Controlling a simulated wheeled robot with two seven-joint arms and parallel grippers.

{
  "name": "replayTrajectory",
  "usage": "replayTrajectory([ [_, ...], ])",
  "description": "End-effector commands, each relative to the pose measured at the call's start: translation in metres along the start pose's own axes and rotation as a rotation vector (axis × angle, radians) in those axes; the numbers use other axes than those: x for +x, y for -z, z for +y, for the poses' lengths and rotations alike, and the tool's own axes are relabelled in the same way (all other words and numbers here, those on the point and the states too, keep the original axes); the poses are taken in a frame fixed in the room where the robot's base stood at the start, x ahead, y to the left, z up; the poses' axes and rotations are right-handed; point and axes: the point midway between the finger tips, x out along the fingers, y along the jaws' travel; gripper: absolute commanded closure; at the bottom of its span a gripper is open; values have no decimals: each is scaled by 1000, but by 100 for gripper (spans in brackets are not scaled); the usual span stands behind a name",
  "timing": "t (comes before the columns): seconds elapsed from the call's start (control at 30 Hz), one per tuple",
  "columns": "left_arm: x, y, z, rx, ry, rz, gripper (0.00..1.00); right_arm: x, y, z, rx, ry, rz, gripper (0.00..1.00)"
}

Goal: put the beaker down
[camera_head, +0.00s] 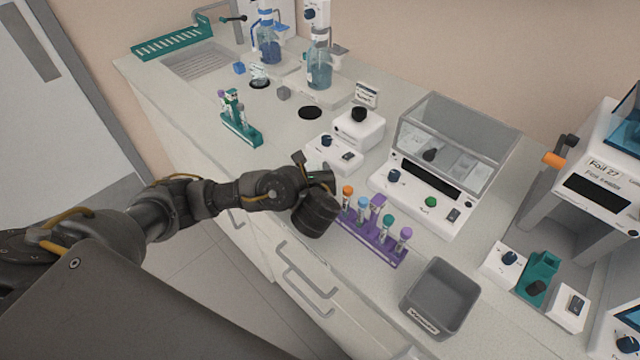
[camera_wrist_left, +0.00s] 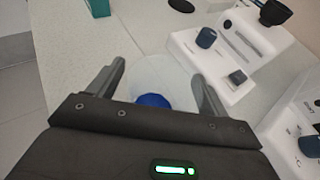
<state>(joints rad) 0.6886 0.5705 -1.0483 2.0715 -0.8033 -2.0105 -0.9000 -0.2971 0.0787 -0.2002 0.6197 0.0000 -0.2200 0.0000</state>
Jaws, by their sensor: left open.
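In the left wrist view a pale, see-through beaker (camera_wrist_left: 168,74) with something blue at its bottom stands between the two fingers of my left gripper (camera_wrist_left: 158,80). The fingers are open, one on each side of it. The beaker appears to be on the light counter. In the head view my left arm reaches in from the left, and its gripper (camera_head: 315,205) is over the counter's front edge. The beaker is hidden there behind my wrist and gripper. My right gripper is in neither view.
A white device with a black top (camera_head: 358,128) stands close beyond the gripper. A purple tube rack (camera_head: 375,240) is just right of it, then a grey bin (camera_head: 440,298). A green tube rack (camera_head: 240,130) stands to the left. Counter between that rack and my gripper is clear.

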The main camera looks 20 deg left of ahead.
Motion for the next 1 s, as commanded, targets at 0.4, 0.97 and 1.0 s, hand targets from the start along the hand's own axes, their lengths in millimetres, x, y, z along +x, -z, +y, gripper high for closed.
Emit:
replayTrajectory([
  [0.4,0,-1,-1,1,2,0,41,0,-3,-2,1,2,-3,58],
  [0.97,-1,-5,0,0,1,-1,73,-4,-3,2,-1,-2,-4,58],
  [1.0,-2,-7,-1,0,1,-1,73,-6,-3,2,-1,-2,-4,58],
])
